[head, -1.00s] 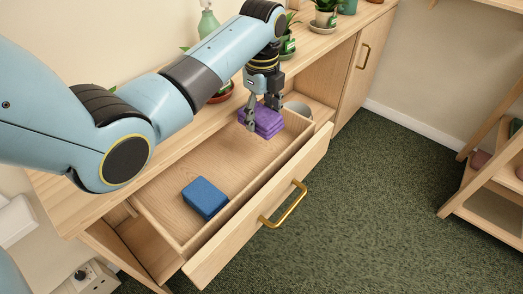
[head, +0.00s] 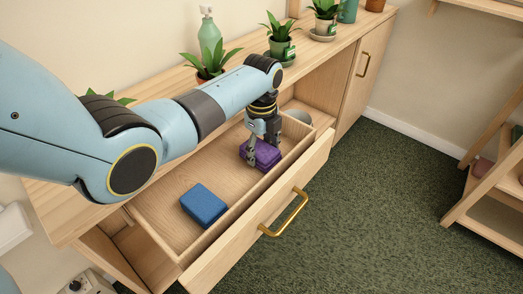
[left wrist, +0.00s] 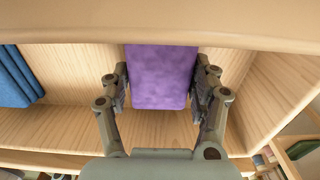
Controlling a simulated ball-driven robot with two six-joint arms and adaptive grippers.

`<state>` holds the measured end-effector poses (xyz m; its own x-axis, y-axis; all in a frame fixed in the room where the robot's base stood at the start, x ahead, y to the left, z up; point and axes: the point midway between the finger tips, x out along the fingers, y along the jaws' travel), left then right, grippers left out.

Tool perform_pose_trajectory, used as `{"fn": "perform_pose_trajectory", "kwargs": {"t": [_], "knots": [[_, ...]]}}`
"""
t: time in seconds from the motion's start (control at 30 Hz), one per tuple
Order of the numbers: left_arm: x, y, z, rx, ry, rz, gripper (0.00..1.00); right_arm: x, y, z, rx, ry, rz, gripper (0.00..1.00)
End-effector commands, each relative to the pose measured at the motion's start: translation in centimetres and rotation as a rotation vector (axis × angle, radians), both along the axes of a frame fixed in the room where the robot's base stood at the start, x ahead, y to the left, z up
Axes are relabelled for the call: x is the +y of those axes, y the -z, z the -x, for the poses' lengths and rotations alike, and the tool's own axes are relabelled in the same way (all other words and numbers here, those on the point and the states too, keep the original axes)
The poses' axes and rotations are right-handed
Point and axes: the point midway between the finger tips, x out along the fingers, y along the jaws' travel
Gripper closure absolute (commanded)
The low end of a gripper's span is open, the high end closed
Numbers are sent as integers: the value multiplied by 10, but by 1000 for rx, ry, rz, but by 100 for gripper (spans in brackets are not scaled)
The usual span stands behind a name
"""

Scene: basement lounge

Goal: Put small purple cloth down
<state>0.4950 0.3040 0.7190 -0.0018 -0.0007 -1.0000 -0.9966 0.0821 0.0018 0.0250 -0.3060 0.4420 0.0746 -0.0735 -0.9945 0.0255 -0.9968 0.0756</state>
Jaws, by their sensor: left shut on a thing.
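The small purple cloth (head: 262,155) is a folded stack low inside the open wooden drawer (head: 172,217), toward its right end. My left gripper (head: 259,152) reaches down into the drawer and is shut on the cloth. In the left wrist view the purple cloth (left wrist: 161,78) sits between the two fingers (left wrist: 161,88), with the drawer floor close around it. I cannot tell whether its underside touches the floor. My right gripper is not in view.
A folded blue cloth (head: 204,204) lies in the drawer, left of the purple one. The drawer front has a brass handle (head: 284,213). Potted plants (head: 280,38) and a green bottle (head: 209,35) stand on the cabinet top. Bare drawer floor lies between the cloths.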

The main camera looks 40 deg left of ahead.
Motion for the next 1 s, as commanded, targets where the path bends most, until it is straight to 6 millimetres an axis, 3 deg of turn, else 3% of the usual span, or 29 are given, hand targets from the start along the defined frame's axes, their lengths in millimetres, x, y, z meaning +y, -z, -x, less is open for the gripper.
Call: {"fn": "perform_pose_trajectory", "kwargs": {"t": [0.2,0.23,0.4,0.67,0.83,1.0], "knots": [[0,2,0,-1,0,-1,64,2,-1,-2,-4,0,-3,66],[0,2,0,-1,0,-1,37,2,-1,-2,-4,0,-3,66],[0,2,0,-1,0,-1,15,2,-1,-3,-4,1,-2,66],[0,2,0,-1,0,-1,14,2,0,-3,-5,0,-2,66],[0,10,0,0,1,-1,14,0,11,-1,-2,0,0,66],[2,-32,0,-5,1,-3,14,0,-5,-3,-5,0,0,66]]}}
